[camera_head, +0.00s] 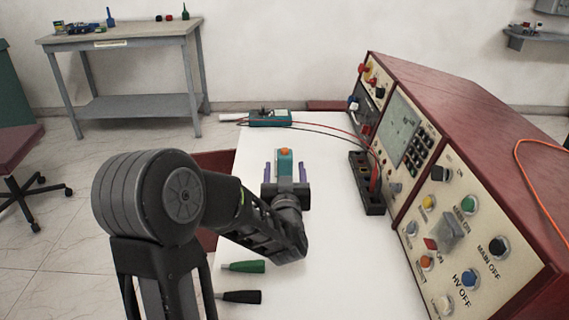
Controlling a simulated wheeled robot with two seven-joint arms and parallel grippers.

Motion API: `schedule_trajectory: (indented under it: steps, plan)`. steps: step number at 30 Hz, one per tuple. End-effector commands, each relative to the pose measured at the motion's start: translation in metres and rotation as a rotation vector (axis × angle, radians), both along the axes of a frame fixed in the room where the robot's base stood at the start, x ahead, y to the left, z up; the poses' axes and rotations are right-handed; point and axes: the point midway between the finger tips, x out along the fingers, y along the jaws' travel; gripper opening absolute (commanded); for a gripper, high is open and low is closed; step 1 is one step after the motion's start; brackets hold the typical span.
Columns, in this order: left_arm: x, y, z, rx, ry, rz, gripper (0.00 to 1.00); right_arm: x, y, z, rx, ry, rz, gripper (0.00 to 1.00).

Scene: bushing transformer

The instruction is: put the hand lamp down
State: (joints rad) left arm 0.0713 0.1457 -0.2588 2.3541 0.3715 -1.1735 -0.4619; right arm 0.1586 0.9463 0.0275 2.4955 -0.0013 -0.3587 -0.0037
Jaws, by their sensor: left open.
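The hand lamp (285,158), a small teal body with an orange part on top, is on or just over the white tabletop (325,215). I cannot tell for certain whether it touches the surface. My left gripper (285,170) reaches out over the table with its purple fingers open, one on each side of the lamp. Slim gaps seem to show between the fingers and the lamp. The near end of the lamp is hidden behind the gripper's body. My right gripper is not in view.
A large red control console (480,150) fills the right side, with a black socket block (366,182) before it. A teal meter (270,118) with cables lies at the back. A green-handled tool (243,266) and a black-handled tool (240,297) lie near my arm.

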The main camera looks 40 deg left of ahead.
Motion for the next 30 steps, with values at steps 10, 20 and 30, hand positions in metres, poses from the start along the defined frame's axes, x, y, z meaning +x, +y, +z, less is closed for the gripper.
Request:
schedule_trajectory:
  steps: [10, 20, 30]
  plan:
    - [0.007, 0.006, 0.000, 0.001, 0.001, 0.001, 0.65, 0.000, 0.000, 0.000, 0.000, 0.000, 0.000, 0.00]
    - [0.020, 0.017, 0.000, 0.001, 0.001, -0.001, 0.65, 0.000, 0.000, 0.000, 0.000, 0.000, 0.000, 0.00]
    - [0.035, 0.030, 0.000, 0.001, 0.001, 0.001, 0.65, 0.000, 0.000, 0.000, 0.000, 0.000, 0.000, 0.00]
